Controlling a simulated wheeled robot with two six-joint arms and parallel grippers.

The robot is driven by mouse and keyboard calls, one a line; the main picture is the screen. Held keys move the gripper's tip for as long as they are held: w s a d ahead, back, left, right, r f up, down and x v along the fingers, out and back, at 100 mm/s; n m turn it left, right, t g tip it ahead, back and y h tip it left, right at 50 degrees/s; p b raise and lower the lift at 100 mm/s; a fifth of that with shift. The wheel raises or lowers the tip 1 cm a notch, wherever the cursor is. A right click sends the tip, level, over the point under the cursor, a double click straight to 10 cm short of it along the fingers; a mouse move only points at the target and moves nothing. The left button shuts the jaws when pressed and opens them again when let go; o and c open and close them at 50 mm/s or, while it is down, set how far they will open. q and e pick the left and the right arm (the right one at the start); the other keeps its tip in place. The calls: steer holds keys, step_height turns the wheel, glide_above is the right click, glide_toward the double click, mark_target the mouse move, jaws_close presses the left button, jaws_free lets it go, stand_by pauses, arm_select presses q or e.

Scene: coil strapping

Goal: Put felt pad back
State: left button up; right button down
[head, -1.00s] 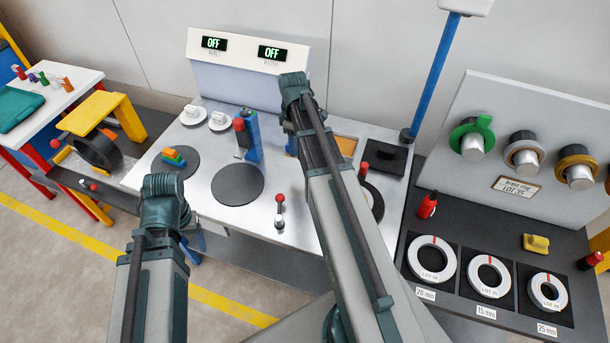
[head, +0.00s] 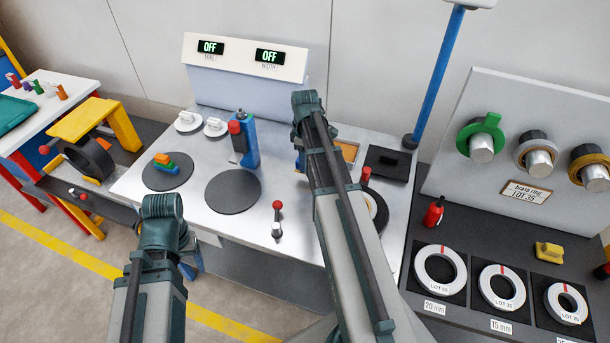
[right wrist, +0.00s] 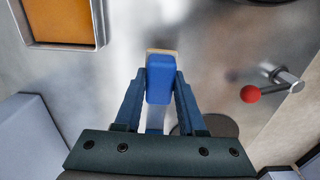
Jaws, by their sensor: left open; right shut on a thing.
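My right gripper (right wrist: 158,95) is shut on a blue block with a thin cream layer at its far end, which looks like the felt pad (right wrist: 159,75). In the right wrist view it is over the bare steel bench top, right of a metal-rimmed tray (right wrist: 101,22) with an orange floor. That tray also shows in the head view (head: 357,150), right of my right arm. The arm hides most of the right gripper and the pad there. My left gripper (head: 190,262) is open, low at the front left of the bench, partly hidden by its wrist.
A red-balled lever (head: 277,220), dark round plate (head: 233,192) and blue upright device (head: 246,140) stand on the bench. A black block (head: 388,162) lies right of the tray. A blue post (head: 438,75) rises behind. White rings (head: 440,250) lie on the right-hand table.

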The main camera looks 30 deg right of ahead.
steer(key=shift+f+b, duration=1.8)
steer(key=shift+f, duration=0.1)
steer(key=shift+f, duration=0.15)
steer(key=c, duration=0.5)
jaws_free()
step_height(320, 180, up, 13)
steer(key=p, duration=1.2)
steer(key=shift+f, duration=0.2)
